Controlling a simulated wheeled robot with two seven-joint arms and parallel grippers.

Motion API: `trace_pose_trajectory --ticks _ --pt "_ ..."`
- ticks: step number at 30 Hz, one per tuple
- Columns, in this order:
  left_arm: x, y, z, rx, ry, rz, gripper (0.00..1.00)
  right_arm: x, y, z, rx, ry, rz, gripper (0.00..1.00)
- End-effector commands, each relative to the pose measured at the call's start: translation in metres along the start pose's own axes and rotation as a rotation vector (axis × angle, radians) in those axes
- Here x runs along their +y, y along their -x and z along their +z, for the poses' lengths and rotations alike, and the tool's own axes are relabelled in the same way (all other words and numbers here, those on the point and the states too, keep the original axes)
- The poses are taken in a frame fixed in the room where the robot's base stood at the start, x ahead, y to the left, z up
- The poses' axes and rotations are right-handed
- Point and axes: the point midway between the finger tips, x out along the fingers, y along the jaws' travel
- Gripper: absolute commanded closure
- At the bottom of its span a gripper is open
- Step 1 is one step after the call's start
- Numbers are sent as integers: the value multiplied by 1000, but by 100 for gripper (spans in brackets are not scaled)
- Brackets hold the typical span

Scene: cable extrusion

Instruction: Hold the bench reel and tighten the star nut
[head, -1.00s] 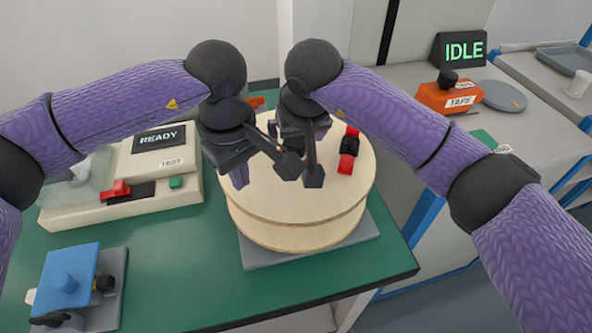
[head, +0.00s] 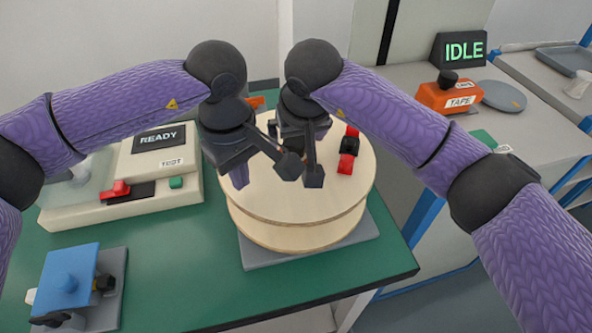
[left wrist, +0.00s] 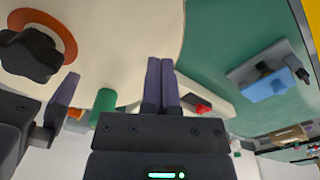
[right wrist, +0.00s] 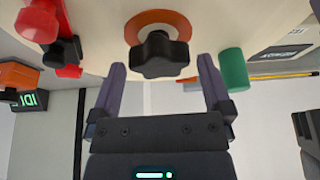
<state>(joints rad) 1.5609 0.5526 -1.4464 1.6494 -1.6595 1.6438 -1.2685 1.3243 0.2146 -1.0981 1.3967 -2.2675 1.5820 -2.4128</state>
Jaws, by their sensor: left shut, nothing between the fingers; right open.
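The bench reel (head: 290,235) is a pale wooden drum standing on a grey plate on the green bench. The star nut (right wrist: 160,56) is a black lobed knob on an orange ring (right wrist: 176,22) in the reel's top face; it also shows at upper left in the left wrist view (left wrist: 30,55). In the head view my grippers hide it. My right gripper (right wrist: 163,72) is open, its fingers spread to either side below the nut, apart from it. My left gripper (left wrist: 161,62) is shut and empty over the reel's face, to one side of the nut; it shows at the left in the head view (head: 239,178).
A green peg (right wrist: 234,70) stands on the reel near the nut. A red and black clamp (head: 349,148) sits near the reel's right edge. A tester reading READY (head: 159,138) and a blue fixture (head: 66,280) are on the left. The two wrists are close together.

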Motion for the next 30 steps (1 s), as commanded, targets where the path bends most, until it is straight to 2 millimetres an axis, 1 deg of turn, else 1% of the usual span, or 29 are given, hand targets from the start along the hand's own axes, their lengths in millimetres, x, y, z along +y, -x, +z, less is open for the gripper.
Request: trace_pose_trajectory --ticks 29,30 --pt "0 -20 0 0 0 0 100 0 0 0 0 0 0 0" --pt "0 -20 0 -1 0 -1 100 0 0 0 0 0 0 2"
